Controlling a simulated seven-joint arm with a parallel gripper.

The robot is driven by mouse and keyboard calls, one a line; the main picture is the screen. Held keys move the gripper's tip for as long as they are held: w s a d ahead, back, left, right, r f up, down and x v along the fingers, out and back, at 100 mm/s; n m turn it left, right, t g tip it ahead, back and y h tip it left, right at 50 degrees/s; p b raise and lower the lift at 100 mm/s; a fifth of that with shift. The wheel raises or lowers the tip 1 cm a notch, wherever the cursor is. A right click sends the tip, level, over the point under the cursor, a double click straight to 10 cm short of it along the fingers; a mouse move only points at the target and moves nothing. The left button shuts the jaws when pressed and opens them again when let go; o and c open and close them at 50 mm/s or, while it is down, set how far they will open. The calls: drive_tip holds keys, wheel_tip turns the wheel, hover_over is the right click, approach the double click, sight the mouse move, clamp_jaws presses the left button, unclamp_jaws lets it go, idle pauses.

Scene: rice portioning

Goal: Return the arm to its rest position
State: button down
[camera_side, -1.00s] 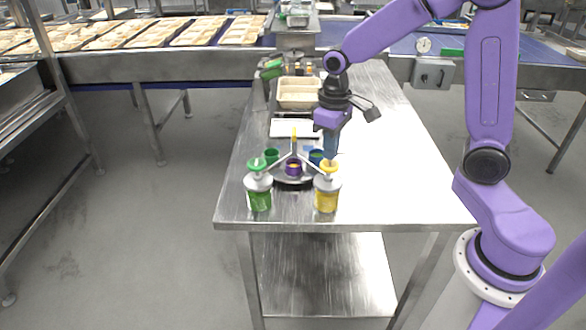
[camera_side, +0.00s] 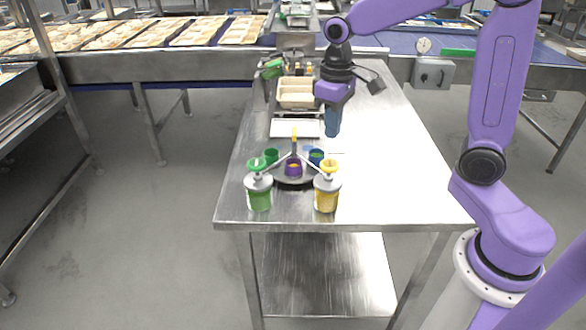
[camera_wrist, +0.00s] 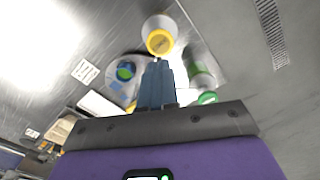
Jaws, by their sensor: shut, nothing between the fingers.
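My gripper (camera_side: 332,134) is shut and empty, pointing down above the steel table (camera_side: 395,165). In the side view it hangs clear, above and behind the yellow-topped dispenser (camera_side: 326,198). In the wrist view my gripper's fingers (camera_wrist: 157,66) are together. The yellow-topped dispenser (camera_wrist: 159,36) shows just beyond the fingertips there, and a green-lidded dispenser (camera_wrist: 200,72) lies to their right.
A green dispenser (camera_side: 259,198) stands at the table's front left. Between the dispensers is a dark round stand (camera_side: 294,184) with a purple cup (camera_side: 293,168), near green and blue cups. Cream trays (camera_side: 297,93) sit farther back. The table's right side is clear.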

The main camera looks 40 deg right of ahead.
drive_tip(key=shift+r, duration=0.1)
drive_tip(key=s+a+f+n, duration=0.1)
drive_tip(key=s+n, duration=0.3)
drive_tip(key=s, duration=0.7)
drive_tip(key=s+a+f+n, duration=0.2)
drive_tip(key=s+n, duration=0.3)
drive_tip(key=s, duration=0.7)
drive_tip(key=shift+s+n, duration=0.15)
drive_tip(key=shift+n, duration=0.15)
drive_tip(key=shift+a, duration=0.1)
idle(0.7)
